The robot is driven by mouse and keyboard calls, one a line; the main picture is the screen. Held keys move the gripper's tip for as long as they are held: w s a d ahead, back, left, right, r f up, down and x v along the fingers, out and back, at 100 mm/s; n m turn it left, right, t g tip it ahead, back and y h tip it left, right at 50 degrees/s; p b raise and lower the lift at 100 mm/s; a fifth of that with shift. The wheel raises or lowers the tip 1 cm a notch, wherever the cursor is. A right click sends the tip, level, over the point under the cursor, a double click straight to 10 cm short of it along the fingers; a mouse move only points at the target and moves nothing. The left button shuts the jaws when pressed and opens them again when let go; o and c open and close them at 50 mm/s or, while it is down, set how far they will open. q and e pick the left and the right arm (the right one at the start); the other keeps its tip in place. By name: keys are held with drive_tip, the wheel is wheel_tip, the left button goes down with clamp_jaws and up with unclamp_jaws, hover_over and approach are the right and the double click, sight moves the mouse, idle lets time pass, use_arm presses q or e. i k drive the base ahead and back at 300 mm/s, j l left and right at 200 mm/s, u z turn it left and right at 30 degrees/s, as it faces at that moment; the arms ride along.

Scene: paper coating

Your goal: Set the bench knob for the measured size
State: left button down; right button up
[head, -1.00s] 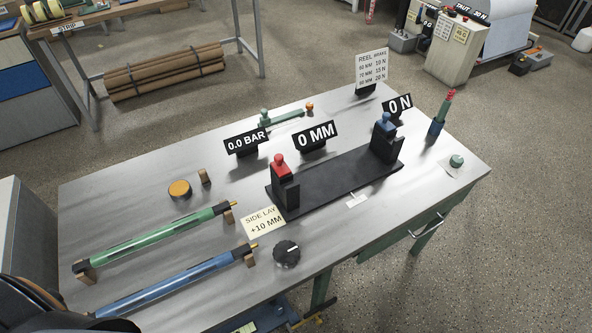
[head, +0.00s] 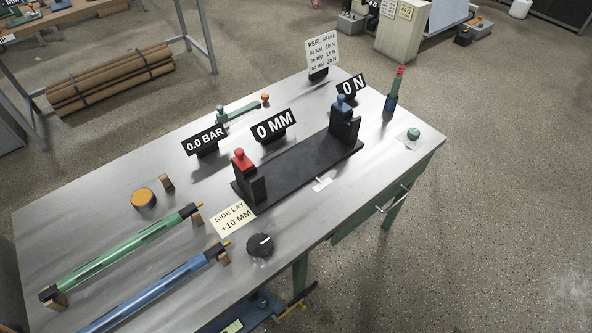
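The bench knob (head: 260,245) is black and round with a white pointer mark, near the front edge of the steel bench (head: 395,165). Behind it a black measuring fixture (head: 300,168) has a red-topped block (head: 246,175) at its left end and a blue-topped block (head: 343,122) at its right end. Nothing lies between the blocks. The display (head: 273,126) reads 0 MM. Other displays read 0.0 BAR (head: 205,141) and 0 N (head: 350,87). A yellow card (head: 231,217) reads SIDE LAY +10 MM. Neither of my grippers is in view.
A green roller (head: 125,250) and a blue roller (head: 160,290) lie on rests at the left. A brake chart (head: 321,53), an orange-topped disc (head: 143,197), a red-and-green post (head: 394,95) and a green button (head: 413,134) stand around. Floor right of the bench is clear.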

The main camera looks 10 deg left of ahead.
sight(413, 133)
drive_tip(key=i+l+u, duration=0.1)
drive_tip(key=l, duration=0.25)
drive_tip(key=i+l+u, duration=0.15)
drive_tip(key=l, duration=0.15)
drive_tip(key=i+l+u, duration=0.1)
drive_tip(key=l, duration=0.25)
drive_tip(key=i+l+u, duration=0.15)
drive_tip(key=l, duration=0.25)
